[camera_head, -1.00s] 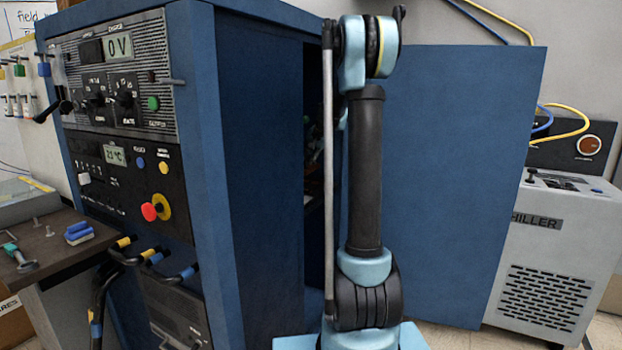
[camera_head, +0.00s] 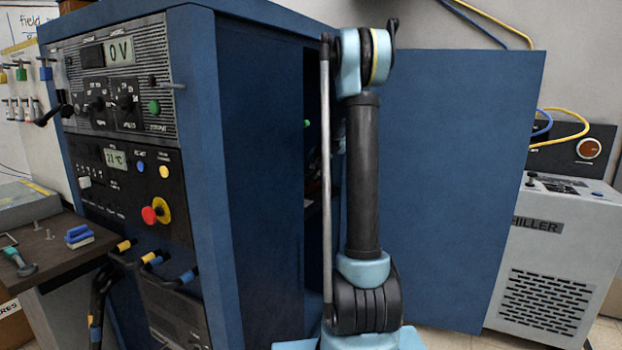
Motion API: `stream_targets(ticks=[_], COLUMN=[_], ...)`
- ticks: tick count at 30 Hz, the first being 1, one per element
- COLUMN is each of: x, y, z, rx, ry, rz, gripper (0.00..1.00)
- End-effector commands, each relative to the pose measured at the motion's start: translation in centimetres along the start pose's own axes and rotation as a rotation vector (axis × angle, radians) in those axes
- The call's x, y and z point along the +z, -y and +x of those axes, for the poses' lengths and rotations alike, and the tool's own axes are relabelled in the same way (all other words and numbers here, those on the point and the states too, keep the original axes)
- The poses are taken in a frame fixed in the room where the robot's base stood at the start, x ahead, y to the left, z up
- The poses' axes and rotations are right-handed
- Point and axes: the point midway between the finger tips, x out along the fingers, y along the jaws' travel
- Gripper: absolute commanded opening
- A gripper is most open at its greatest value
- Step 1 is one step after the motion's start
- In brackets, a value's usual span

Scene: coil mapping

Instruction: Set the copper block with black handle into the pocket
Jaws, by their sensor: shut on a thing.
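My arm (camera_head: 364,185) stands upright in front of the open blue cabinet (camera_head: 265,190), and its upper joint bends away toward the cabinet's inside. My gripper is out of sight behind the arm and the cabinet wall. The copper block with black handle and the pocket do not show in this view. The cabinet's inside shows only as a dark narrow strip beside my arm, with a small green spot in it.
The blue cabinet door (camera_head: 450,200) stands open to the right of my arm. A grey chiller (camera_head: 545,260) is behind it on the right.

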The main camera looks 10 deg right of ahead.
Motion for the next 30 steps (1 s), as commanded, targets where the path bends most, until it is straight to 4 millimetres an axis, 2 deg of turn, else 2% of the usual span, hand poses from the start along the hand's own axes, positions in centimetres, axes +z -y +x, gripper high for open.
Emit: stream_targets(ticks=[7,8,9,10,11,23,30], x=[0.1,0.2,0.2,0.2,0.2,0.1,0.1], y=[-0.3,-0.3,-0.3,-0.3,-0.3,-0.1,0.1], z=[0.5,0.5,0.5,0.5,0.5,0.2,-2.4], rx=[0.0,0.0,0.0,0.0,0.0,0.0,0.0], ry=[0.0,0.0,0.0,0.0,0.0,0.0,0.001], rz=[0.0,0.0,0.0,0.0,0.0,-0.001,-0.001], gripper=[0.0,0.15,0.24,0.3,0.32,0.32,0.32])
